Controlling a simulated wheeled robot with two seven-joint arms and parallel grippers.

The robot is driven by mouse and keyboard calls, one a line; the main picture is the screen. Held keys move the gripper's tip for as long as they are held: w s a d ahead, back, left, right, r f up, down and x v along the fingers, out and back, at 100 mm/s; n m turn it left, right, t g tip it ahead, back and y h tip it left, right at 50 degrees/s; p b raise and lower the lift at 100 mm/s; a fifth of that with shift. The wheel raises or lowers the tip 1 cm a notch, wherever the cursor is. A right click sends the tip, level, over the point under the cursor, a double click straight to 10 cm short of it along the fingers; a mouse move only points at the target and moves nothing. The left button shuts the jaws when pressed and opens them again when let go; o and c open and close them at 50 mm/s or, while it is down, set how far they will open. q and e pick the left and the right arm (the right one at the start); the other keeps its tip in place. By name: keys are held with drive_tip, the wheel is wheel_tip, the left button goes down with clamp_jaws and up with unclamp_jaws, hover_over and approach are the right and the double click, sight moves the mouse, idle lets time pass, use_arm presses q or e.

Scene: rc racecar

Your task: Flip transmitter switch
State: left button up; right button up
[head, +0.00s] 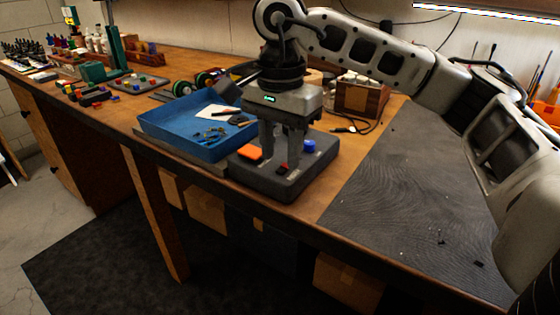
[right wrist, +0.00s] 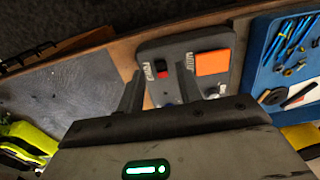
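The transmitter is a dark grey box (head: 283,190) near the front edge of the bench, also in the right wrist view (right wrist: 207,40). It carries an orange block (head: 249,152), a blue knob (head: 309,146) and a small red switch (head: 281,169). My right gripper (head: 281,163) points down over the box with its two fingers apart and nothing held. In the right wrist view, the red switch (right wrist: 162,74) shows between the fingertips; I cannot tell whether either finger touches it. The orange block (right wrist: 212,62) lies beside the right finger. My left gripper is not in view.
A blue tray (head: 165,140) with small tools and parts stands directly left of the transmitter. A wooden box (head: 362,98) with white-topped items is behind it. A dark mat (head: 400,190) to the right is mostly clear. Coloured parts (head: 92,95) lie farther left.

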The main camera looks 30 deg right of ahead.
drive_tip(key=shift+f, duration=1)
clamp_jaws()
drive_tip(key=y, duration=0.1)
drive_tip(key=d+g+y, duration=0.1)
drive_tip(key=y, duration=0.1)
drive_tip(key=shift+w, duration=0.2)
drive_tip(key=shift+d+g+y+b, duration=0.1)
drive_tip(key=shift+g+y+b, duration=0.2)
drive_tip(key=shift+y, duration=0.3)
drive_tip(key=shift+r, duration=0.1)
